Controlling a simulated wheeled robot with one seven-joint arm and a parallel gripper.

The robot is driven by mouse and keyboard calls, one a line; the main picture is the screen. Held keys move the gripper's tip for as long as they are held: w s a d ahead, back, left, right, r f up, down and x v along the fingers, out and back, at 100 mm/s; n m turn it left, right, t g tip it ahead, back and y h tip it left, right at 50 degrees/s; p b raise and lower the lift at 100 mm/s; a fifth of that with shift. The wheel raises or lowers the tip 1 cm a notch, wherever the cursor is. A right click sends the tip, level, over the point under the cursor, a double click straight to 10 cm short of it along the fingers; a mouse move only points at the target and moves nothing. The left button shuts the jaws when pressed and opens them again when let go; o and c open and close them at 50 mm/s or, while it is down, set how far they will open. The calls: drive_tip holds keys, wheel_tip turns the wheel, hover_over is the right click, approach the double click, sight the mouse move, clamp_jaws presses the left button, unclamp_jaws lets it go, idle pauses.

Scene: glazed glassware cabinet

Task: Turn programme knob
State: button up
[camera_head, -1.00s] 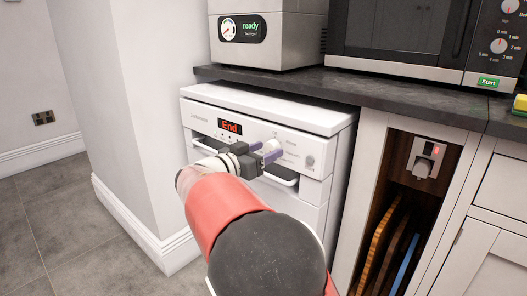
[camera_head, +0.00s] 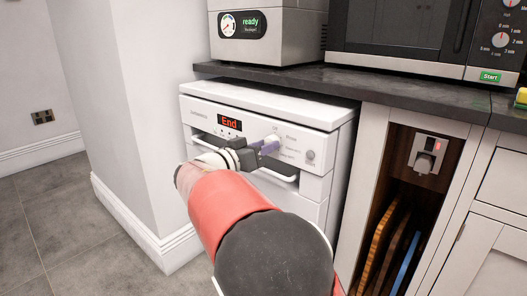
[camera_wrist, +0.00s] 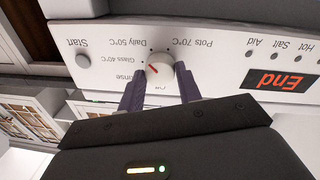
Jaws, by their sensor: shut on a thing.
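The programme knob (camera_wrist: 160,72) is a round white dial with a red pointer mark on the white dishwasher's front panel. It also shows in the head view (camera_head: 272,141), partly hidden by my fingers. My gripper (camera_wrist: 160,84), with purple fingers, is shut on the knob, one finger on each side. In the head view my gripper (camera_head: 264,147) reaches the panel from the front. The red display (camera_head: 229,122) reads "End".
A round start button (camera_head: 310,155) is right of the knob. The dishwasher's door handle (camera_head: 275,172) is just below my gripper. The dark worktop (camera_head: 290,79) overhangs above, with an appliance reading "ready" (camera_head: 240,25) and a microwave (camera_head: 395,35).

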drive_tip(key=shift+s+d+n+t+y+p, duration=0.2)
drive_tip(key=shift+n+p, duration=1.4)
drive_tip(key=shift+n, duration=3.25)
drive_tip(key=shift+w+a+n+t+y+p, duration=0.3)
drive_tip(key=shift+n+p, duration=1.3)
drive_tip(key=shift+n, duration=3.2)
drive_tip(key=shift+s+d+n+t+y+p, duration=0.4)
drive_tip(key=shift+n+p, duration=1.2)
drive_tip(key=shift+n, duration=3.25)
drive_tip(key=shift+w+a, duration=0.15)
drive_tip(key=o, duration=1)
